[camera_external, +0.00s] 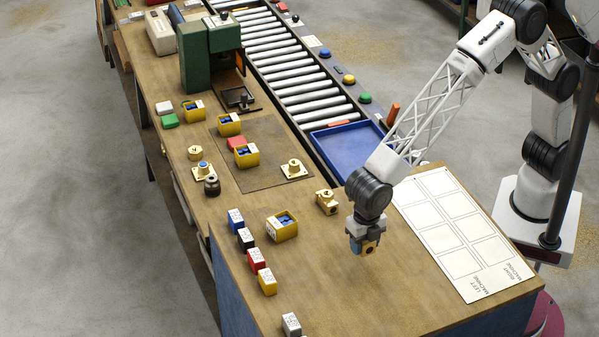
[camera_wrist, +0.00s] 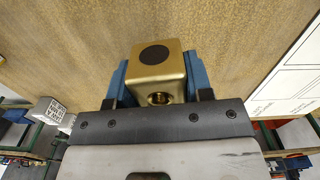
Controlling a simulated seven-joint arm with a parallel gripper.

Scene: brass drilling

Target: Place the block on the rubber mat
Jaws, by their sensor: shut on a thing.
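A brass block (camera_wrist: 152,72) with a dark round spot and a threaded hole sits between the blue fingers of my gripper (camera_wrist: 160,82) in the wrist view. In the external view my gripper (camera_external: 362,243) is shut on it and points down over the front part of the bench; the block (camera_external: 370,247) is partly hidden by the fingers. I cannot tell its exact height above the bench. The rubber mat (camera_external: 262,178) lies flat farther back and to the left of my gripper. A yellow bin, a red box and a brass flanged part stand on it.
Another brass part (camera_external: 327,202) and a yellow bin (camera_external: 282,227) stand between my gripper and the mat. Several small coloured boxes (camera_external: 257,262) line the left edge. A white marked board (camera_external: 460,235) lies at right. A blue tray (camera_external: 350,150) and roller conveyor are behind.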

